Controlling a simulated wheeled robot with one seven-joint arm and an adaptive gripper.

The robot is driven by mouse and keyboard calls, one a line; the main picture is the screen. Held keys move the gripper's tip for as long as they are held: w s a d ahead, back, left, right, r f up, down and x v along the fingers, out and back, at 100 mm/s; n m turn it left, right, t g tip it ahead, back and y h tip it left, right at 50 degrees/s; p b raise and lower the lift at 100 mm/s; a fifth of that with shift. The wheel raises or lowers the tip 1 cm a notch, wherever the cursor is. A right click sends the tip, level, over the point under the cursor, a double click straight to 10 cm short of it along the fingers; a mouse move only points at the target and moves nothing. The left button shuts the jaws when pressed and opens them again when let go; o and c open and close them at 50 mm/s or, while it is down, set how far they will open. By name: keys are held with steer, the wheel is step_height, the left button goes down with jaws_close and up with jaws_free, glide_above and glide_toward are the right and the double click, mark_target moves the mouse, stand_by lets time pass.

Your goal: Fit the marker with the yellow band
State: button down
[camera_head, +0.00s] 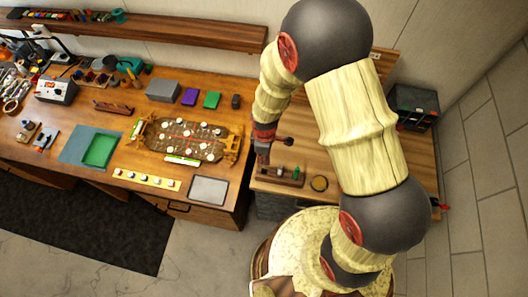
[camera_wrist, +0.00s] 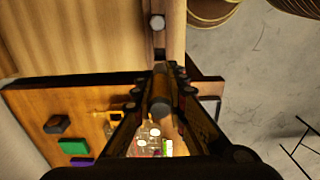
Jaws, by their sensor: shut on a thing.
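My gripper (camera_head: 263,158) hangs at the left end of the side bench, close to a small wooden rack (camera_head: 283,178). In the wrist view, my gripper (camera_wrist: 161,78) is shut on a dark grey cylindrical thing (camera_wrist: 160,106). I cannot make out a yellow band on it, so I cannot tell whether it is the marker. A small green upright piece (camera_head: 296,172) stands in the rack. The brown car chassis (camera_head: 186,150) lies on the main bench with several white round pieces on it. It shows partly beyond the fingers in the wrist view.
A pale yellow strip with dots (camera_head: 146,180), a grey tray (camera_head: 208,190) and a green tray (camera_head: 99,149) lie near the chassis. Grey (camera_head: 163,90), purple (camera_head: 190,97) and green (camera_head: 212,100) blocks stand behind. A round ring (camera_head: 319,183) lies right of the rack.

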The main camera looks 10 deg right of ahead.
steer(key=shift+w+f, duration=0.1)
steer(key=shift+w, duration=0.05)
steer(key=shift+f+b, duration=0.4)
steer(key=shift+b, duration=0.15)
steer(key=shift+f+b, duration=1.85)
steer(key=shift+f, duration=0.55)
steer(key=shift+f+b, duration=2.45)
steer(key=shift+f, duration=0.4)
steer(key=c, duration=1.8)
jaws_free()
steer(key=shift+o, duration=0.4)
step_height(320, 180, up, 12)
steer(key=shift+r, duration=0.1)
